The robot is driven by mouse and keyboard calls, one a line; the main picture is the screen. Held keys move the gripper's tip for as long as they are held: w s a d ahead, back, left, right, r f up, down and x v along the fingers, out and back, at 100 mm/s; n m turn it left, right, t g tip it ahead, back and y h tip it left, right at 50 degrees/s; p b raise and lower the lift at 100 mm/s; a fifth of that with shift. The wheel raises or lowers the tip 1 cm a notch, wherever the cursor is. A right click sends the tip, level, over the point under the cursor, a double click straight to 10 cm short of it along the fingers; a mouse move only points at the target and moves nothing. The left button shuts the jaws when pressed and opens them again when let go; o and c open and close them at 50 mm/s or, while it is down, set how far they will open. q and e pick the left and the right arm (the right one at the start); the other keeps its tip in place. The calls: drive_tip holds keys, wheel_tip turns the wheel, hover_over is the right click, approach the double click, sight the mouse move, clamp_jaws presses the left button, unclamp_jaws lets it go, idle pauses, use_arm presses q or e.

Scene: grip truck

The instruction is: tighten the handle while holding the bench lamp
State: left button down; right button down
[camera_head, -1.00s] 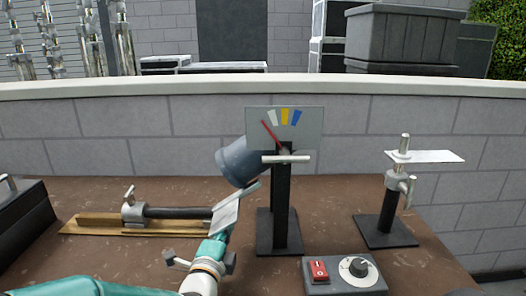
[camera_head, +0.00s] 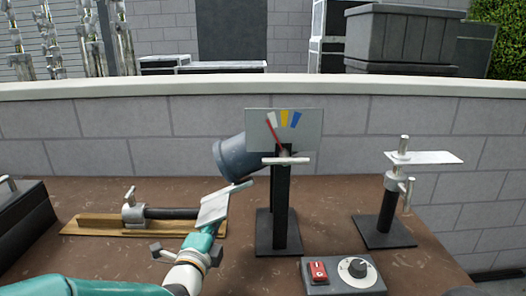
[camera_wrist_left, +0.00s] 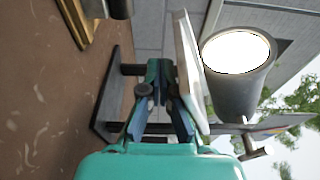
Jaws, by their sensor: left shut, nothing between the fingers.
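The bench lamp (camera_head: 240,158) is a grey-blue cylindrical shade, tilted, on a black post behind my left gripper. In the left wrist view its bright open face shows on the shade (camera_wrist_left: 238,88). A pale horizontal bar (camera_head: 286,160), which looks like the handle, sits at the post's top, below a gauge plate (camera_head: 302,132) with a red needle. My left gripper (camera_head: 204,236) is left of the post and below the shade. A pale flat plate (camera_head: 213,208) beside it hides its fingers. In the left wrist view its fingers (camera_wrist_left: 160,68) are shut and empty.
A control box (camera_head: 343,273) with a red switch and a dial stands at front right. Another stand (camera_head: 385,231) is at the right.

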use_arm(q)
drive_tip(key=shift+a+r, duration=0.4)
drive_tip(key=shift+a, duration=0.05)
drive_tip(key=shift+a+r, duration=0.1)
drive_tip(key=shift+r, duration=0.05)
idle(0.4)
drive_tip(key=shift+a+r+p, duration=0.45)
drive_tip(key=shift+a+r, duration=0.25)
drive_tip(key=shift+r, duration=0.25)
drive_tip(key=shift+a+r+p, duration=0.4)
drive_tip(key=shift+a+r, duration=0.25)
drive_tip(key=shift+r, duration=0.3)
drive_tip(key=shift+r, duration=0.15)
drive_tip(key=shift+a+r+p, duration=0.3)
drive_tip(key=shift+r+p, duration=0.05)
drive_tip(key=shift+r, duration=0.35)
drive_tip(key=shift+a+r+p, duration=0.3)
drive_tip(key=shift+a+r, duration=0.05)
drive_tip(key=shift+r, duration=0.35)
drive_tip(key=shift+a+r+p, duration=0.3)
drive_tip(key=shift+r+p, duration=0.05)
drive_tip(key=shift+r, duration=0.35)
drive_tip(key=shift+r, duration=0.1)
